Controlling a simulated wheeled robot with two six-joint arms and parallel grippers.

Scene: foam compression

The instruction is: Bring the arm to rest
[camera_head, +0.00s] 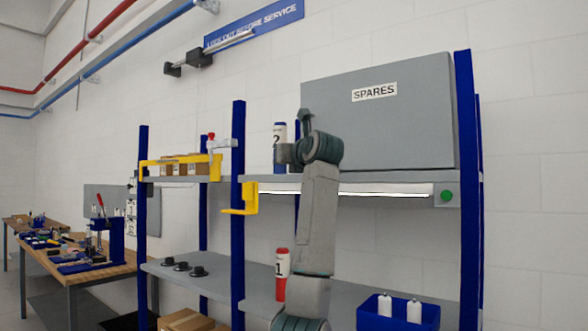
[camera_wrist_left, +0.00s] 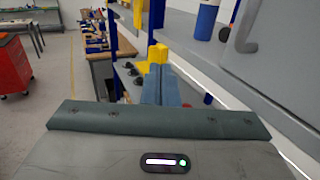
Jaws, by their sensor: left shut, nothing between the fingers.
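My left arm (camera_head: 317,215) rises from the bottom of the head view, in front of the shelf unit, with its wrist joint (camera_head: 322,148) raised beside the upper shelf. Its gripper mostly points away from the head camera, so the fingertips are hard to make out there. In the left wrist view the gripper (camera_wrist_left: 161,82) shows as two blue-grey fingers side by side, shut and empty. Behind them in that view is a yellow bracket (camera_wrist_left: 158,54). The gripper appears apart from it. My right gripper is in neither view.
Lower down are a red-and-white bottle (camera_head: 282,263) and a blue bin (camera_head: 367,315). Open floor (camera_wrist_left: 62,80) lies to the left.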

